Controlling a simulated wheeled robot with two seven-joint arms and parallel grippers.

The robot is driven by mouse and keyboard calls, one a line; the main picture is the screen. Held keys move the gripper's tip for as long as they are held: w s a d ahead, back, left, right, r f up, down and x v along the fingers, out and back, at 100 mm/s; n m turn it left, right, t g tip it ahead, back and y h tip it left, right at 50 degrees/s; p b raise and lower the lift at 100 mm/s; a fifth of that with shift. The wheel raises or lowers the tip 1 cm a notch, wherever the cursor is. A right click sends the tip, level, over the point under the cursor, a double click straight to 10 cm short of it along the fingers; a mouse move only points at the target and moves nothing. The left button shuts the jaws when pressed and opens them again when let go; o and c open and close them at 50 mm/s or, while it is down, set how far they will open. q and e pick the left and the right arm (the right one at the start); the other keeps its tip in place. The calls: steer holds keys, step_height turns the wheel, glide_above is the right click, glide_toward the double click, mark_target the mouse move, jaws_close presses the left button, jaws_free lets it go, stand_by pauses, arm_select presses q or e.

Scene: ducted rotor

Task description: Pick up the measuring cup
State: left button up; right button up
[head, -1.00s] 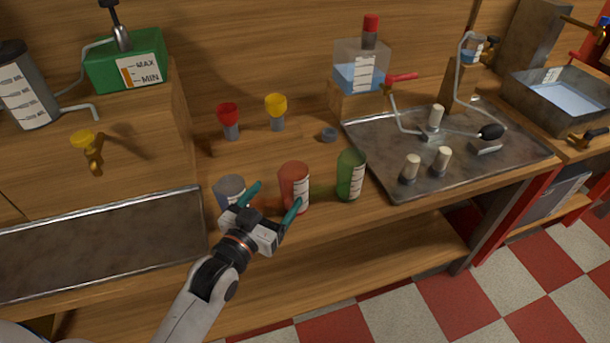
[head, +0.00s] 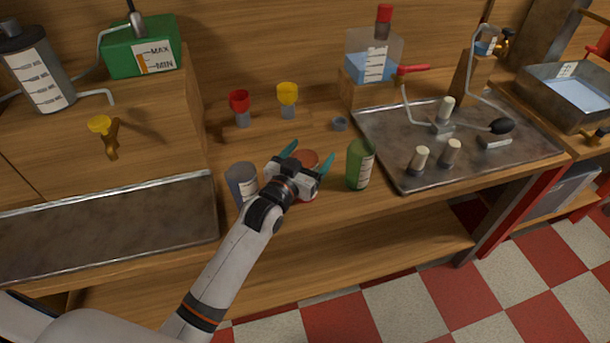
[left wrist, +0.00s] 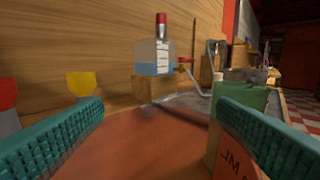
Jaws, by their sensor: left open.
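Three cups with scale marks stand in a row near the bench's front edge: a grey one (head: 241,182), a red one (head: 308,160) and a green one (head: 359,165). I cannot tell which is meant by the measuring cup. My left gripper (head: 310,153) is open, its teal fingers to either side of the red cup, hiding much of it. In the left wrist view a reddish surface (left wrist: 150,140), apparently the red cup, fills the space between the fingers, and the green cup (left wrist: 240,97) shows beyond. Contact cannot be told. My right gripper is not in view.
A metal tray (head: 395,150) with several pale pegs lies to the right. Red (head: 239,101) and yellow (head: 287,95) funnel-like pieces and a small grey ring (head: 339,123) stand behind. An empty-looking metal tray (head: 100,235) lies left. A clear tank (head: 372,60) stands at the back.

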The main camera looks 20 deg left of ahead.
arm_select(q)
steer(key=c, duration=1.4)
